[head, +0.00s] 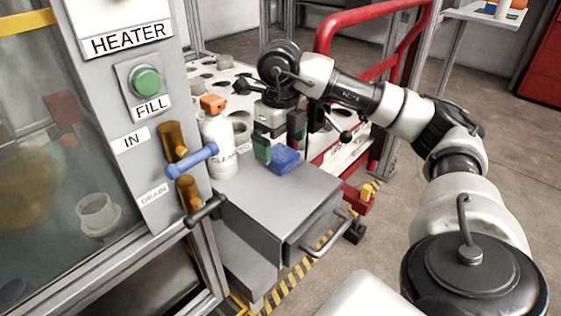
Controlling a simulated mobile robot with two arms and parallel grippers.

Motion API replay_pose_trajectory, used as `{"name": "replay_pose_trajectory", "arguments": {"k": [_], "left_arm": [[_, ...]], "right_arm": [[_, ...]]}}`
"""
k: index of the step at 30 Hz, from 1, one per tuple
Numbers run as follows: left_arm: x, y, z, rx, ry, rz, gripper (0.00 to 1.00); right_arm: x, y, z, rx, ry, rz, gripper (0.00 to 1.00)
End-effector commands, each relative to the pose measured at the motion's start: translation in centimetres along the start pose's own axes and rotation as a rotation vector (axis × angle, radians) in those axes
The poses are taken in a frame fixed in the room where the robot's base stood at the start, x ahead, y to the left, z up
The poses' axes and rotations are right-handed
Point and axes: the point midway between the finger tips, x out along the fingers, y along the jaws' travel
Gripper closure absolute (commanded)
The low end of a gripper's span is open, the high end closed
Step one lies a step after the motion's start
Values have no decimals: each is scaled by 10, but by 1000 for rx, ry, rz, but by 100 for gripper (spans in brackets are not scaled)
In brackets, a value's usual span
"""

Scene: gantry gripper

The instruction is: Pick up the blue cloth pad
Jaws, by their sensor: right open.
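The blue cloth pad (286,159) lies on the top of the grey metal cabinet, near its back edge and right of the white spray bottle. My right gripper (279,139) points down just behind and above the pad. Its jaws are open, with dark green finger faces apart. One finger is close to the pad's left side in the picture; I cannot tell whether it touches. My left gripper is out of view.
The white bottle (219,146) with an orange top stands close left of the gripper. The grey cabinet (265,203) has clear space in front of the pad. The heater panel (150,120) with blue and black valve handles is at left. A red rail (365,25) runs behind my right arm.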

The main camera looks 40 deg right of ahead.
Motion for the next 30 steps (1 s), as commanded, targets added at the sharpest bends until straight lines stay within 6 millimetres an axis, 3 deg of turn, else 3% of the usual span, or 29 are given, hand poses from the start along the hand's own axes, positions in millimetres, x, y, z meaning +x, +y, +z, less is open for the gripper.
{"name": "replay_pose_trajectory", "arguments": {"k": [2,5,13,23,30], "left_arm": [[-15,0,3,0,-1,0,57],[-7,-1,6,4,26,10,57],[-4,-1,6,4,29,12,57],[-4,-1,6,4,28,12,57],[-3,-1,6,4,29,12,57]], "right_arm": [[20,0,0,0,2,-1,1],[32,0,-1,-1,2,0,1],[33,0,0,-1,1,1,3],[33,0,0,-1,1,1,53],[31,0,0,-1,0,1,54]]}}
